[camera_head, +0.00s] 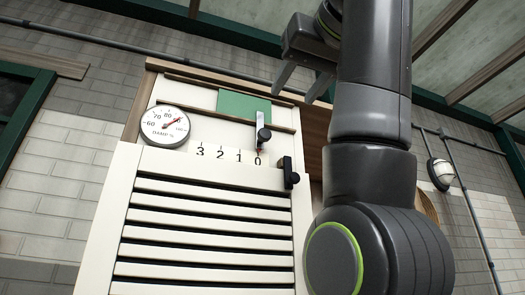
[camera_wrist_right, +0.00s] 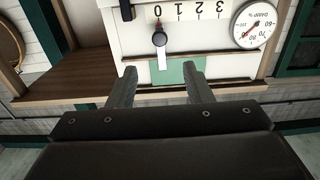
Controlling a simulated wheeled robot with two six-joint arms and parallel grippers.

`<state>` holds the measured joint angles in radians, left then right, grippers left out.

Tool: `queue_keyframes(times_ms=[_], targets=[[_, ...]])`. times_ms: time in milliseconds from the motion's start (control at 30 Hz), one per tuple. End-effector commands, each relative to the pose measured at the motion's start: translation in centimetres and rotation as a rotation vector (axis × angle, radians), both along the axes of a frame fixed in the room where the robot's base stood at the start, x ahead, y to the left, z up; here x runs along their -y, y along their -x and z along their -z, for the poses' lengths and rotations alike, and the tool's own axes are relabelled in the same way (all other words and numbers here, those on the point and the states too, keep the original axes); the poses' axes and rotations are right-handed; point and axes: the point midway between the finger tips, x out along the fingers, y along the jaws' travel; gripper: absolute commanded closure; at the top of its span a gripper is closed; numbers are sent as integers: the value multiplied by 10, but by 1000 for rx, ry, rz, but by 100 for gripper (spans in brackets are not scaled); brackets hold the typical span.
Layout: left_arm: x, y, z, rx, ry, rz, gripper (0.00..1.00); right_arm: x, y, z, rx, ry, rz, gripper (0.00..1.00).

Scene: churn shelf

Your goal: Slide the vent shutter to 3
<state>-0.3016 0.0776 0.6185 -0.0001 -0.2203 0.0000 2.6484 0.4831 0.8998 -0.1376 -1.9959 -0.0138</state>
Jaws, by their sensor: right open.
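The white slatted vent (camera_head: 205,200) fills the middle of the head view. Above its slats runs a number scale (camera_head: 228,157) reading 3, 2, 1, 0 from left to right. A silver slider with a black knob (camera_head: 263,136) stands at 0, with a red mark at its lower end. The knob also shows in the right wrist view (camera_wrist_right: 159,39), where the scale appears upside down. A second black handle (camera_head: 288,173) sits at the vent's right edge. My right gripper (camera_head: 300,84) is open and empty, up and right of the knob, apart from it. My left gripper is out of view.
A round damp gauge (camera_head: 165,125) is left of the scale. A green panel (camera_head: 243,105) is above the slider, and a wooden frame (camera_head: 137,105) borders the unit. A wooden ledge (camera_wrist_right: 65,88) shows in the wrist view. A wall lamp (camera_head: 441,174) is at right.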

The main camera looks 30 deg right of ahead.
Motion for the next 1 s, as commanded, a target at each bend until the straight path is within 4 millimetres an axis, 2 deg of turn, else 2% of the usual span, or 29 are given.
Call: queue_keyframes(times_ms=[500,1000], targets=[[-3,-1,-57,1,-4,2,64,21,-83,-6,-1,0,2,54],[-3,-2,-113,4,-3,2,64,34,-137,-6,-1,0,3,54]])
